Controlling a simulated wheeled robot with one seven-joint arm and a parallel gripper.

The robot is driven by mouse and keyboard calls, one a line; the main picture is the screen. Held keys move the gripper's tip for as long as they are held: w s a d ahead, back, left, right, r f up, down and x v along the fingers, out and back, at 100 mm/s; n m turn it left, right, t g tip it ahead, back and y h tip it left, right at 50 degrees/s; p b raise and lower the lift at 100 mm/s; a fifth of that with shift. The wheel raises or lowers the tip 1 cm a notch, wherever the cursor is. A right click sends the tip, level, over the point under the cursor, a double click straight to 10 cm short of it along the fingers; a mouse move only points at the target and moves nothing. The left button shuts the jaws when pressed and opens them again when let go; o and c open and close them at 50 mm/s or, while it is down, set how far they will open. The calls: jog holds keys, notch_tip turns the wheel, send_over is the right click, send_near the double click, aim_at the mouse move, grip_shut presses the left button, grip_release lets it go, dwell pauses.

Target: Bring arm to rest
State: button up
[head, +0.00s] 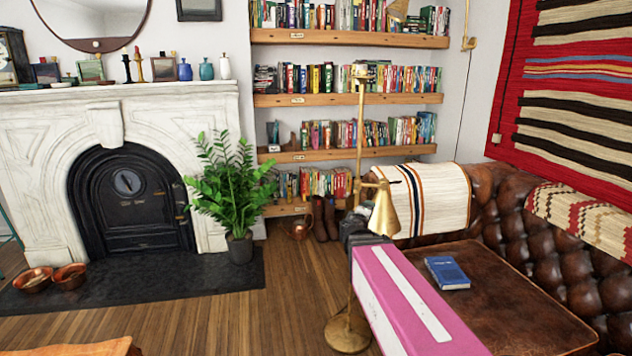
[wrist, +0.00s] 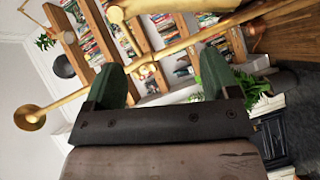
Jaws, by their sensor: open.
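My gripper shows in the wrist view (wrist: 160,78) with its two dark green fingers well apart and nothing between them. In the head view my pink and white arm reaches forward from the lower right. Its dark end (head: 357,232) is close to the pole of the brass floor lamp (head: 384,212). I cannot tell if they touch. The fingers are not clear in the head view. The lamp's brass parts cross the wrist view beyond the fingertips (wrist: 185,45).
A brown leather sofa (head: 545,255) and a leather-topped surface (head: 500,295) with a blue book (head: 447,272) lie right of my arm. Bookshelves (head: 350,98) stand behind. A potted plant (head: 232,185) and white fireplace (head: 35,150) are left. Wooden floor (head: 285,285) is open between.

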jog(key=s+d+f+m+g, duration=0.4)
jog(key=f+g, duration=0.1)
jog(key=f, duration=0.2)
jog(key=s+a+f+m+g+y, duration=0.2)
jog(key=s+f+m+g+y, duration=0.1)
jog(key=s+f, duration=0.5)
jog(key=s+a+f+m+g+y, duration=0.3)
jog(key=s+f+g, duration=0.3)
jog(key=s+f, duration=0.2)
jog(key=shift+a+g+y, duration=0.2)
jog(key=shift+g+y, duration=0.1)
jog(key=shift+y, duration=0.3)
jog(key=c, duration=0.3)
